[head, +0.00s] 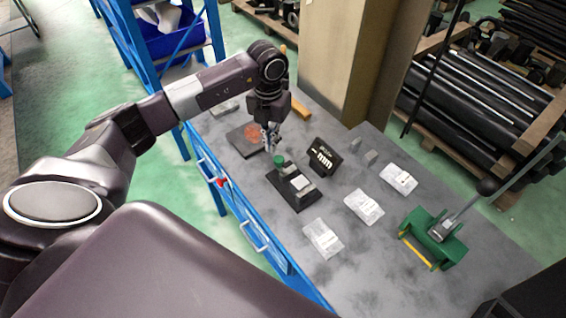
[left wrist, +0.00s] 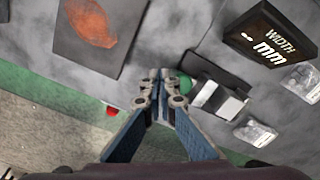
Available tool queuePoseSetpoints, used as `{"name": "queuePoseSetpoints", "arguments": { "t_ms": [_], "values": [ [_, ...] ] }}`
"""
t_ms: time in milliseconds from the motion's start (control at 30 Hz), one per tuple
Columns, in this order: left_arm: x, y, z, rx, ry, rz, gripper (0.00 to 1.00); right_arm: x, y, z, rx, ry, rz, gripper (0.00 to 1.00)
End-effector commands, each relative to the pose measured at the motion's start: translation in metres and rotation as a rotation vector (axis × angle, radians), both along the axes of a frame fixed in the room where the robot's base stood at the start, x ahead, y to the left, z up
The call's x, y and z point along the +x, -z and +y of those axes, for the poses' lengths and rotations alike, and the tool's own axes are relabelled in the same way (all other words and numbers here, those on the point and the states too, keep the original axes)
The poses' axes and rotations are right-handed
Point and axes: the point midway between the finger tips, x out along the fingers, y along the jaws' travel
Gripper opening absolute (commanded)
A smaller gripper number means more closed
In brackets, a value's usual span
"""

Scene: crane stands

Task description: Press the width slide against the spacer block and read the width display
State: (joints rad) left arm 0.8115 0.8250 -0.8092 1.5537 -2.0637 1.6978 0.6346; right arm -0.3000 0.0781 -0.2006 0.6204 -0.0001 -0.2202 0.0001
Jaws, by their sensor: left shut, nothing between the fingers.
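The width gauge has a dark base plate (head: 297,204) on the grey bench, with a green knob (head: 279,160) at its far end and pale grey blocks (head: 301,184) on it. I cannot tell for sure which block is the spacer block. The black width display (head: 323,157) stands tilted beside it and shows dashes and "mm"; its "WIDTH" label reads in the left wrist view (left wrist: 270,36). My left gripper (head: 270,146) is shut and empty, near the green knob. In the left wrist view the fingers partly cover the knob (left wrist: 187,83); contact cannot be told.
A dark plate with an orange-brown patch (head: 245,140) lies just beyond the gripper. Several clear bags (head: 323,239) lie to the right. A green press with a long lever (head: 434,239) stands at the near right. A beige pillar (head: 345,60) rises behind the bench.

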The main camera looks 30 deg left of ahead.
Motion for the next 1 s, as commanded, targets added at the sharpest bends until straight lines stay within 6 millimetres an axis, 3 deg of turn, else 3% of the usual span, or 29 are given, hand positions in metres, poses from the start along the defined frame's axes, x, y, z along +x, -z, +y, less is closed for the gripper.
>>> {"name": "queuePoseSetpoints", "arguments": {
  "t_ms": [1000],
  "values": [
    [0.000,0.029,0.000,0.000,0.000,0.000,0.00,0.000,0.022,-0.003,-0.003,-0.001,-0.001,0.40]
  ]
}}
